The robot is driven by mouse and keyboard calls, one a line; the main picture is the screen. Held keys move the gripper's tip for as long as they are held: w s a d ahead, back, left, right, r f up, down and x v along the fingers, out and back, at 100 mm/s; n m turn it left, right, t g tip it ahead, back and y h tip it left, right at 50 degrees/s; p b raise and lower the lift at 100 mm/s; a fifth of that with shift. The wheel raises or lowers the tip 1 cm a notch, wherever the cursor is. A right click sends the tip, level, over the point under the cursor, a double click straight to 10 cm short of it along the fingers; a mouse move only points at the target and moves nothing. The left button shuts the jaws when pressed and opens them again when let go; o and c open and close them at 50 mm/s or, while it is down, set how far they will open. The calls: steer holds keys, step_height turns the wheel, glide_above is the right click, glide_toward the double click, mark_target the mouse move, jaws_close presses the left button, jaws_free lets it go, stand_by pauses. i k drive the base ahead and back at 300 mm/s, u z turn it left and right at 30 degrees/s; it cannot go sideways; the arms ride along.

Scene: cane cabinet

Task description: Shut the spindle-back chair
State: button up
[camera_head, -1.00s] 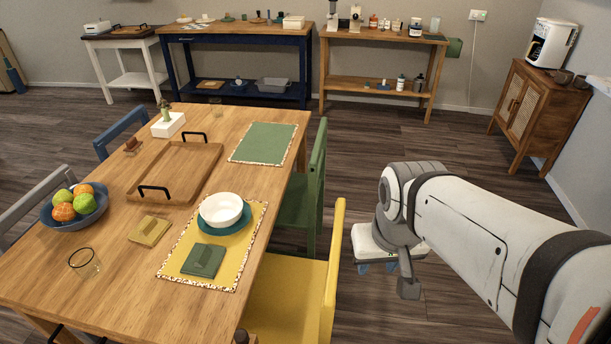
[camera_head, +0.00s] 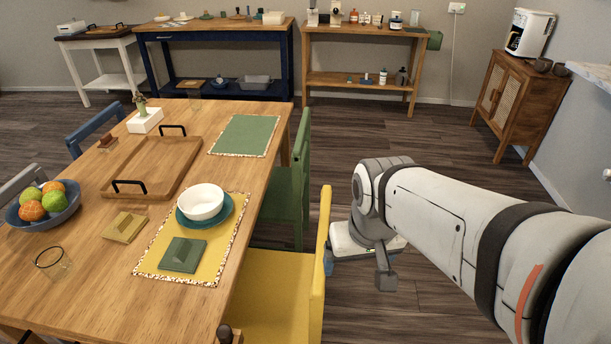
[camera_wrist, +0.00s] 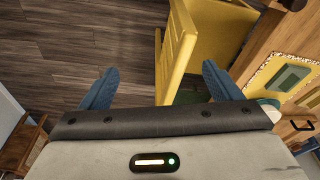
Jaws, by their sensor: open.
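The yellow chair (camera_head: 272,292) stands at the table's near right side, with its seat partly past the table edge and its back upright on the right. I cannot tell for sure that it is the spindle-back chair. In the wrist view the yellow chair's back (camera_wrist: 178,50) runs between my gripper's blue fingers. My gripper (camera_wrist: 159,70) is open, with the back beyond its fingers; I cannot tell whether they touch. In the head view my gripper is low beside the chair back, partly hidden behind it. A green chair (camera_head: 287,195) stands farther along the same side.
A cane cabinet (camera_head: 525,105) stands at the right wall. Bare floor (camera_head: 400,130) lies between the table and the cabinet.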

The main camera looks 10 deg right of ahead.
mark_target(277, 297)
steer(key=z, duration=0.65)
steer(key=k, duration=1.35)
steer(key=u, duration=0.6)
steer(key=i, duration=1)
steer(key=u, duration=0.05)
